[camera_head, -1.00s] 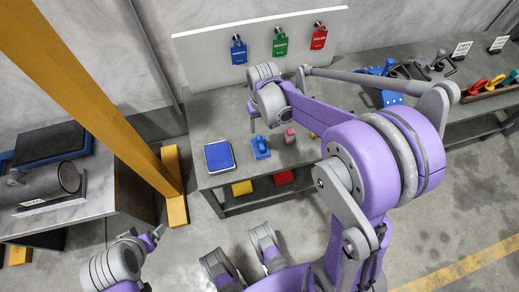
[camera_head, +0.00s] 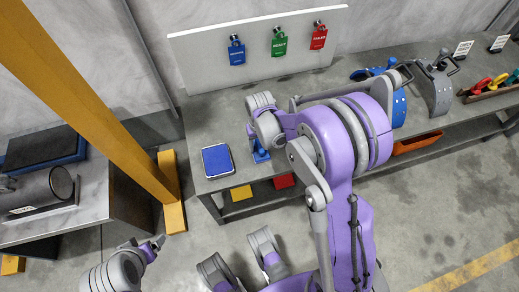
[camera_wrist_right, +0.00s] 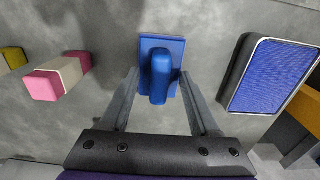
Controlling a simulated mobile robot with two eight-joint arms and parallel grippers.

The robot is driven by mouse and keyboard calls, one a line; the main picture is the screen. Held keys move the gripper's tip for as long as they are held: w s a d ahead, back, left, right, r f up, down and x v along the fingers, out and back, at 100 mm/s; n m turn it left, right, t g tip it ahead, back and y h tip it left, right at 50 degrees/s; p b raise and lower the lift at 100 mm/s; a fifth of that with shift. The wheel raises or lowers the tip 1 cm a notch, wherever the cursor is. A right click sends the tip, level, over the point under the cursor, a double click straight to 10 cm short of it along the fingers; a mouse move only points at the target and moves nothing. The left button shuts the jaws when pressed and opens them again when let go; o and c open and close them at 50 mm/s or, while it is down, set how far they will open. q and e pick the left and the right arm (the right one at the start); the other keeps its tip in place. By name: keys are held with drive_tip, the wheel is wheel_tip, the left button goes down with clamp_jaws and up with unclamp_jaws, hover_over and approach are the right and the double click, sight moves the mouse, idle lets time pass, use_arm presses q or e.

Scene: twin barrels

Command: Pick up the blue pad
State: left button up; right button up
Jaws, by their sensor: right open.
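A flat blue block with a raised rounded handle (camera_wrist_right: 161,75) lies on the grey table, partly hidden by my right arm in the head view (camera_head: 261,156). My right gripper (camera_wrist_right: 158,76) is open, with one finger on each side of this handle. I cannot tell whether the fingers touch it. A flat blue-topped pad with a silver rim and dark sides (camera_head: 217,160) lies to its left in the head view and at the right in the wrist view (camera_wrist_right: 272,76). My left gripper (camera_head: 150,243) is at the lower left, away from the table; its opening is unclear.
A pink-and-cream block (camera_wrist_right: 58,78) and a yellow block (camera_wrist_right: 12,59) lie left of the handled block in the wrist view. Yellow (camera_head: 241,193) and red (camera_head: 284,181) pieces sit below the tabletop. A white board (camera_head: 200,62) with coloured tags stands behind.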

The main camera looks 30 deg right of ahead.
clamp_jaws()
idle(0.3)
wheel_tip(320, 180, up, 10)
drive_tip(key=p, duration=0.2)
drive_tip(key=shift+p, duration=0.3)
drive_tip(key=c, duration=0.6)
unclamp_jaws()
drive_tip(key=shift+c, duration=0.2)
clamp_jaws()
